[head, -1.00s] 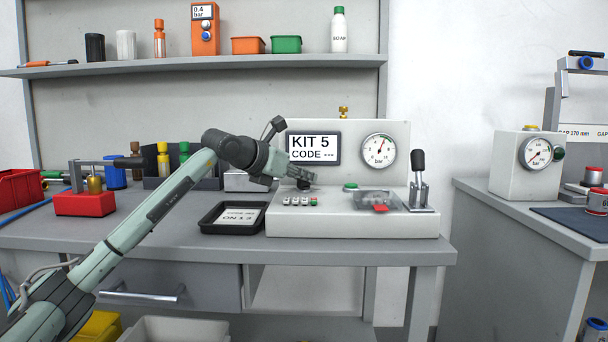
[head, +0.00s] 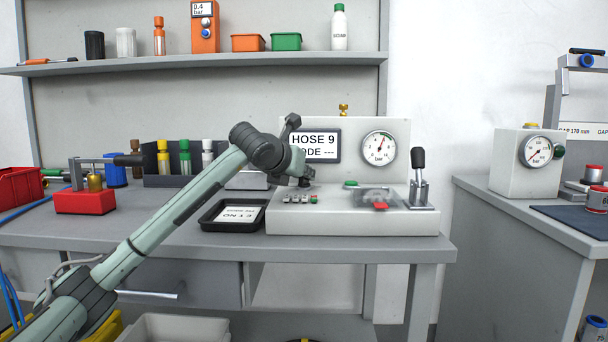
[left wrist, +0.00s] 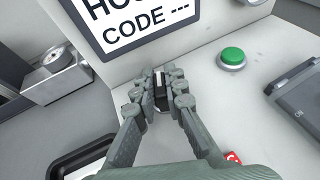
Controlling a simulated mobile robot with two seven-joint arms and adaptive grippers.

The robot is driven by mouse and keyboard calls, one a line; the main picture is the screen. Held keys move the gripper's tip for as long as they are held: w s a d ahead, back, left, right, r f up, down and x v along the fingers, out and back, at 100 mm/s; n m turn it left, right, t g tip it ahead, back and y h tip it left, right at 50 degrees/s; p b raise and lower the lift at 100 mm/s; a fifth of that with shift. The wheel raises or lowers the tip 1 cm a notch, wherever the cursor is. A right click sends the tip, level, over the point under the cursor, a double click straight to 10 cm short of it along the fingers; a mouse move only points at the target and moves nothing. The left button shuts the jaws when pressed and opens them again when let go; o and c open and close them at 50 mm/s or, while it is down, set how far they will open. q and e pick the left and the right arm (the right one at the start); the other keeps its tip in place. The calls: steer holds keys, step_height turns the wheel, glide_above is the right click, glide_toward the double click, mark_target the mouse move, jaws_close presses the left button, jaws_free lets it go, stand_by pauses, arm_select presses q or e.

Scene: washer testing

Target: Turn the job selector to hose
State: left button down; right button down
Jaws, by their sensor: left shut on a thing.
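The job selector is a small black knob (left wrist: 160,90) with a pale line on top, set on the white testing console (head: 350,225). My left gripper (left wrist: 158,96) is shut on the knob, one finger on each side, seen from above in the left wrist view. In the head view my left gripper (head: 304,180) reaches down onto the console below the display and mostly hides the knob. My right gripper is not in view.
A lever (head: 418,170) stands at the console's right. A black tray (head: 233,227) lies to its left.

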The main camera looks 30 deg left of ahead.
arm_select(q)
steer(key=shift+f, duration=0.1)
steer(key=c, duration=1.6)
jaws_free()
steer(key=shift+s, duration=0.1)
steer(key=v, duration=1.2)
